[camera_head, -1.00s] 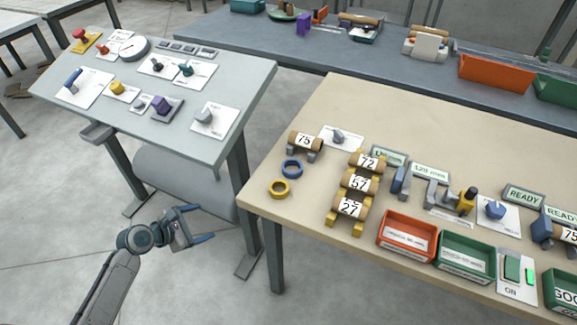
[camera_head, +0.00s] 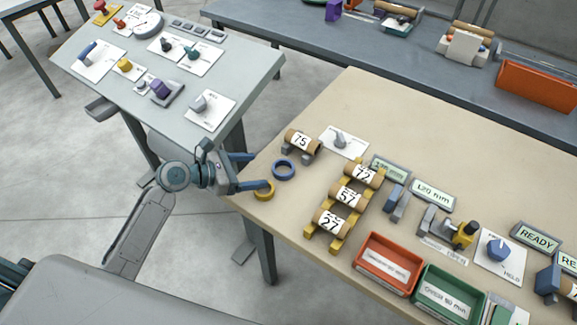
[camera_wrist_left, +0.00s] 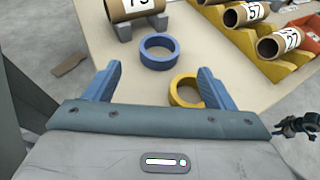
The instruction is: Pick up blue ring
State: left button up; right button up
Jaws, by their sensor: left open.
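The blue ring (camera_head: 284,170) lies flat near the left corner of the beige table. It also shows in the left wrist view (camera_wrist_left: 159,63), ahead of and between my fingertips. The yellow ring (camera_head: 264,196) lies beside it, nearer the table edge; in the left wrist view the yellow ring (camera_wrist_left: 178,93) is close to the right finger. My left gripper (camera_head: 262,171) is open and empty at the table corner, its fingers pointing at the blue ring and not around it. In the left wrist view the gripper (camera_wrist_left: 154,85) has its fingers wide apart.
A cardboard tube marked 75 (camera_head: 302,141) on grey supports stands just behind the blue ring. A yellow rack (camera_head: 338,243) with several tubes stands to the right. Red (camera_head: 361,270) and green (camera_head: 422,303) bins sit at the front. The beige table (camera_head: 365,95) is clear toward the back.

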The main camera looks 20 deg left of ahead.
aim_at(292, 167)
pick_arm(q)
jog(key=shift+x, duration=0.9)
jog(key=shift+w+d+f, duration=0.15)
jog(key=shift+w+d, duration=0.1)
jog(key=shift+w+d+f, duration=0.15)
jog(key=shift+w+d, duration=0.1)
jog(key=shift+d, duration=0.15)
jog(key=p+x, duration=0.1)
jog(key=x, duration=0.3)
jog(key=shift+w+d+f, duration=0.15)
jog(key=shift+w+d, duration=0.1)
jog(key=shift+d, duration=0.05)
jog(key=shift+c, duration=0.5)
jog(key=c, duration=1)
pick_arm(e)
jog(key=shift+s+a+r, duration=0.35)
jog(key=shift+s+a, duration=0.1)
jog(key=shift+a, duration=0.15)
